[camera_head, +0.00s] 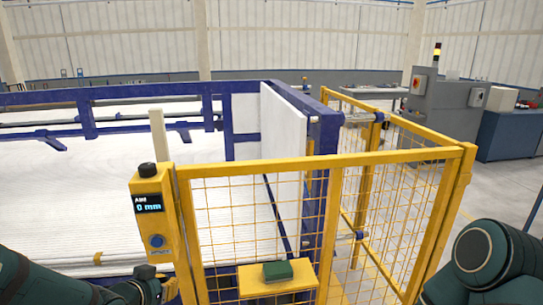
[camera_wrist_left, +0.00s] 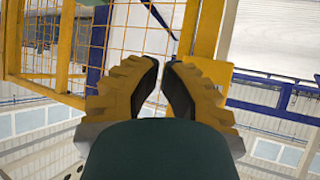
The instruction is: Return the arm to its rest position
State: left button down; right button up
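My left gripper (camera_head: 161,283) is low at the left of the head view, in front of the yellow control post (camera_head: 153,212). Its yellow fingers also show in the left wrist view (camera_wrist_left: 162,66), with a narrow gap between the dark pads and nothing held. The gripper seems apart from the post, though the exact distance cannot be told. The post has a black knob, a blue button and a display reading 0 mm. Of my right arm, only a dark green link (camera_head: 490,258) shows at the lower right; its gripper is out of view.
A yellow mesh fence (camera_head: 315,165) stands directly ahead. A dark green block (camera_head: 278,271) sits on a yellow shelf (camera_head: 300,284) at its front. A grey cabinet (camera_head: 436,98) stands back right, with open floor nearby.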

pick_arm(q)
jog(key=s+d+f+n+g, duration=0.1)
jog(key=s+d+f+g, duration=0.2)
jog(key=s+d+f, duration=0.2)
jog(key=s+d+f+n+g, duration=0.1)
jog(key=s+d+f+g, duration=0.2)
jog(key=f, duration=0.8)
jog(key=s+d+f+n+g+h, duration=0.1)
jog(key=s+d+f+g, duration=0.2)
jog(key=s+d+f, duration=0.4)
jog(key=d+f, duration=0.1)
jog(key=d, duration=0.2)
jog(key=shift+n, duration=0.4)
jog(key=shift+f, duration=0.1)
